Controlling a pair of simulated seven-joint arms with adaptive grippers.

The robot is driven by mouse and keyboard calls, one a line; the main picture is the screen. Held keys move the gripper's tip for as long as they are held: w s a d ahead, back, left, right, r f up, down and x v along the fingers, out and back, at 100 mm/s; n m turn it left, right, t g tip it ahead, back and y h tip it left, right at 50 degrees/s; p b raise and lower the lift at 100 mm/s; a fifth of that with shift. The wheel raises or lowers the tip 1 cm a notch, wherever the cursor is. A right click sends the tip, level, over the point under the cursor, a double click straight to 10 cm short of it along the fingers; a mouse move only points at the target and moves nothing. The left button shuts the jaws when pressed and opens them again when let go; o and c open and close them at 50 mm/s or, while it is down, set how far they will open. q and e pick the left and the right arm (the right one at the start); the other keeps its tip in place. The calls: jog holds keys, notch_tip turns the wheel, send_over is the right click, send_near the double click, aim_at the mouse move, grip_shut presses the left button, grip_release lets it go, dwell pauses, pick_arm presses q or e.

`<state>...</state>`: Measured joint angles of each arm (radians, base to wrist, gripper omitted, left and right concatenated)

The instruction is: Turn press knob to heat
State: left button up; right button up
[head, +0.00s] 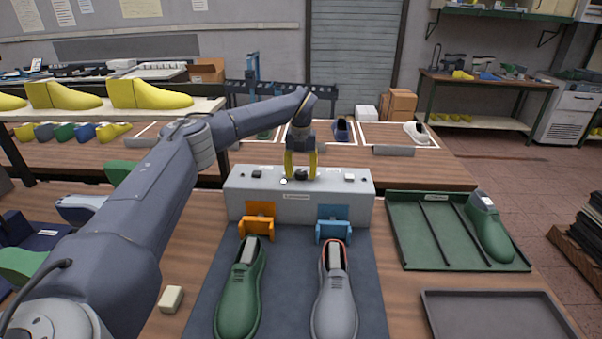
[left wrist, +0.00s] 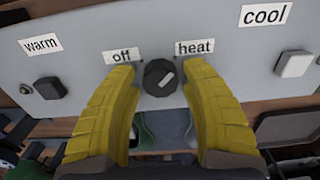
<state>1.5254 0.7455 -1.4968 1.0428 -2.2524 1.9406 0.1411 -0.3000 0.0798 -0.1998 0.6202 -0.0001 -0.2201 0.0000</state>
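The press is a light grey box (head: 345,207) at the back of the dark mat. Its black round knob (left wrist: 158,72) sits between the labels "off" (left wrist: 124,56) and "heat" (left wrist: 194,47) in the left wrist view. The white mark on the knob slants up and right, toward "heat". In the head view the knob (head: 301,174) is on the box top. My left gripper (left wrist: 158,66) has its yellow fingers open on both sides of the knob, with visible gaps; in the head view the gripper (head: 300,176) reaches down over the box. My right gripper is not in view.
A black button (left wrist: 49,88) by "warm" and a white button (left wrist: 295,64) by "cool" flank the knob. Orange (head: 257,222) and blue (head: 333,225) holders stand before the press, with green (head: 240,300) and grey (head: 335,303) shoes. A green tray (head: 405,248) lies right.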

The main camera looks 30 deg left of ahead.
aim_at(301, 171)
pick_arm(q)
jog(key=shift+o, duration=1.1)
notch_tip(301, 171, up, 12)
